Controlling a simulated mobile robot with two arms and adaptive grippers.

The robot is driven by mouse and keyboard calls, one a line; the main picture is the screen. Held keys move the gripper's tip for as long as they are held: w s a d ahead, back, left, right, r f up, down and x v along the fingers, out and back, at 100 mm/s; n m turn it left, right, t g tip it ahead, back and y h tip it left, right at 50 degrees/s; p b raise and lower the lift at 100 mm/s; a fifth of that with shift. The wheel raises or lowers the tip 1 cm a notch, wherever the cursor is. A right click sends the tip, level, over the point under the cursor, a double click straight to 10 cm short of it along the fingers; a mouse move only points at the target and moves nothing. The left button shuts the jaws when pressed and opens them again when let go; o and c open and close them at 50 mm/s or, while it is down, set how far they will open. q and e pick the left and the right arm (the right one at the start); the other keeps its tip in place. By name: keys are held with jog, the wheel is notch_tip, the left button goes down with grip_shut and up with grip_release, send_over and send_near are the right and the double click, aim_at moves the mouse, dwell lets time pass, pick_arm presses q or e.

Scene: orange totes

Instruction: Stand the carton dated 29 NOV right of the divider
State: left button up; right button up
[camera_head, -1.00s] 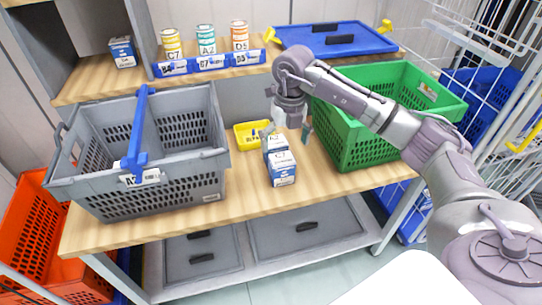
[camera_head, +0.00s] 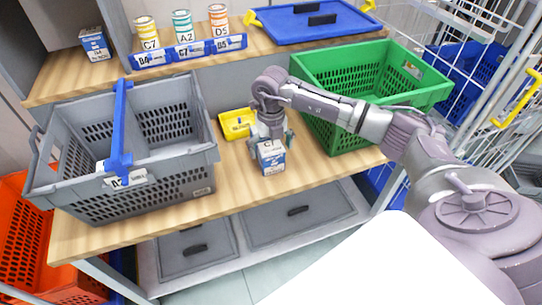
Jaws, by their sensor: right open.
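A white-and-blue carton (camera_head: 271,158) marked C7 stands upright on the wooden table; its date is too small to read. A second carton, seen behind it earlier, is now mostly hidden by my right gripper (camera_head: 270,139). That gripper points down with its fingers open and apart, at or just behind the front carton's top; I cannot tell whether they touch a carton. The grey crate (camera_head: 183,187) stands to the left with a blue divider (camera_head: 121,125) across it. The room right of the divider looks empty. My left gripper is out of view.
A yellow bin (camera_head: 236,124) sits close behind the gripper's left side. A green crate (camera_head: 325,131) stands to the right under my right arm. A blue carton (camera_head: 96,44) and several cans stand on the back shelf (camera_head: 62,88). The table between grey crate and carton is clear.

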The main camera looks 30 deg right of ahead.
jog(key=shift+s+a+f, duration=0.15)
jog(key=shift+f, duration=1.7)
jog(key=shift+s, duration=0.1)
jog(key=c, duration=1.5)
